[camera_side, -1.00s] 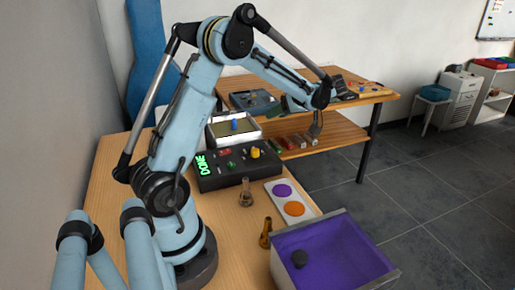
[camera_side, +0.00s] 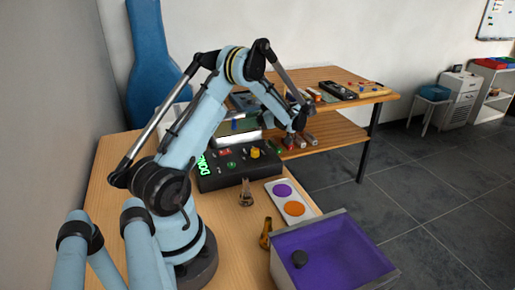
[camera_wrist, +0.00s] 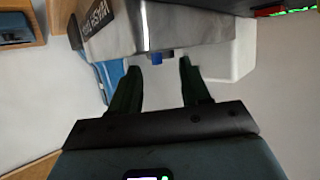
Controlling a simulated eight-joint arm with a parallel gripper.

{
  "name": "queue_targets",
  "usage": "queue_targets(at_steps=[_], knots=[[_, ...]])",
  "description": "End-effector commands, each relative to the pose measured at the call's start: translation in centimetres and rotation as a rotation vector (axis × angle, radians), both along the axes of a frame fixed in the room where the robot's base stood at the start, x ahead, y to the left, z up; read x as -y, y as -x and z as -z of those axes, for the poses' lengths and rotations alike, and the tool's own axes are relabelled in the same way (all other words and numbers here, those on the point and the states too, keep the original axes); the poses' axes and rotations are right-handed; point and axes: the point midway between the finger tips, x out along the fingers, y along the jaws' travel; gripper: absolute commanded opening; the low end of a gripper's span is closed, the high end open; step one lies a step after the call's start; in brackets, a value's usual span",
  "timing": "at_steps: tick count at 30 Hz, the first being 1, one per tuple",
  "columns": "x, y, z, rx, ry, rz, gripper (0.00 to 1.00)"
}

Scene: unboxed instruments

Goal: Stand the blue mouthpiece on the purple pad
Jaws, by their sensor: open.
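The blue mouthpiece (camera_side: 235,127) shows as a small blue piece by the pale box behind the black panel, partly hidden by my arm. The purple pad (camera_side: 282,190) is a bare disc on a white board, beside an orange disc. My gripper (camera_wrist: 158,62) is open, its two dark fingers apart with nothing gripped between them. In the side view my gripper (camera_side: 290,140) is right of the black panel, small and hard to make out.
The black panel (camera_side: 225,180) with a yellow knob and green lettering stands behind the white board. A small flask (camera_side: 246,193) and an amber bottle (camera_side: 266,232) stand left of the board. A purple-lined bin (camera_side: 340,255) is in front. The grey box (camera_wrist: 185,28) spans the wrist view.

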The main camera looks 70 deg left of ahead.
Motion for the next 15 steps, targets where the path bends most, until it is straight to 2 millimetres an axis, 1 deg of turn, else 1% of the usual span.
queue_targets(at_steps=[2, 9, 12, 15], knots=[[-0.5, 0.4, 0.1, -0.001, 0.001, -0.002, 0.46], [-3.1, 2.4, 0.8, 0.0, 0.0, -0.002, 0.46], [-3.8, 3.0, 1.2, 0.0, 0.0, -0.001, 0.46], [-4.0, 3.2, 1.3, 0.0, 0.0, 0.0, 0.46]])
